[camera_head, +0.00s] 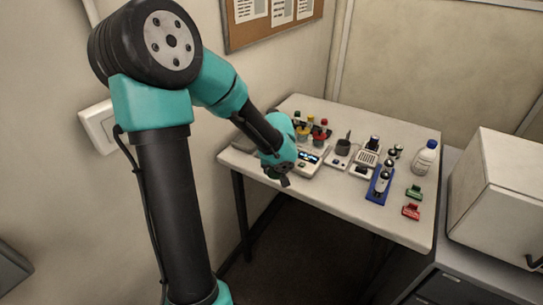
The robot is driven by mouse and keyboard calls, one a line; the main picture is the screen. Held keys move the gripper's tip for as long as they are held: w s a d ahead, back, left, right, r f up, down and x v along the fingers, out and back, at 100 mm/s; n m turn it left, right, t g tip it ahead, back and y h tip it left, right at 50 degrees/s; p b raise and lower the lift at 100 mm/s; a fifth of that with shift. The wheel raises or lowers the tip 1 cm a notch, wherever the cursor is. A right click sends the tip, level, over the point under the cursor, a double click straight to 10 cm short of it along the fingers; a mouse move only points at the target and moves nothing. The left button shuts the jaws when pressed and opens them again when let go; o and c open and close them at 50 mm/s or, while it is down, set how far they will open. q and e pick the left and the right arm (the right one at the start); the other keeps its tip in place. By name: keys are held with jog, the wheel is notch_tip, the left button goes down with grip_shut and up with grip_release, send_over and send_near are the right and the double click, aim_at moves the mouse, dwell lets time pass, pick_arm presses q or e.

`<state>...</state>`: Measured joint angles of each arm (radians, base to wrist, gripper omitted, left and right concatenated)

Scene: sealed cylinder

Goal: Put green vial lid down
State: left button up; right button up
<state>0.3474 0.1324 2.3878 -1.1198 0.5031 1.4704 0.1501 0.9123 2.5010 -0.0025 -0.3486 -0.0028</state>
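My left gripper (285,181) is at the end of the teal and black arm, at the front left edge of the white table. It is small and dark, and I cannot tell whether its fingers are open or hold anything. Several vials with small coloured caps, among them a red one (323,122), stand in a group at the back left of the table, partly behind the arm. I cannot make out the green vial lid for certain. A small green item (414,192) lies at the right of the table. My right gripper is not in view.
The white table (388,228) also holds a device with a lit display (308,158), a blue stand (379,187), a white bottle (425,157) and a red item (411,211). A white box (497,195) stands to the right.

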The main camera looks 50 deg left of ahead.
pick_arm(q)
jog(key=w+a, duration=0.3)
jog(key=a, duration=0.1)
jog(key=w+a+f, duration=0.1)
jog(key=w+a, duration=0.6)
jog(key=a, duration=0.1)
jog(key=shift+w+f, duration=0.25)
jog(key=shift+w, duration=0.05)
jog(key=shift+f, duration=1.75)
jog(key=shift+f, duration=0.15)
jog(key=o, duration=0.9)
jog(key=v, duration=1.2)
jog(key=shift+d, duration=0.1)
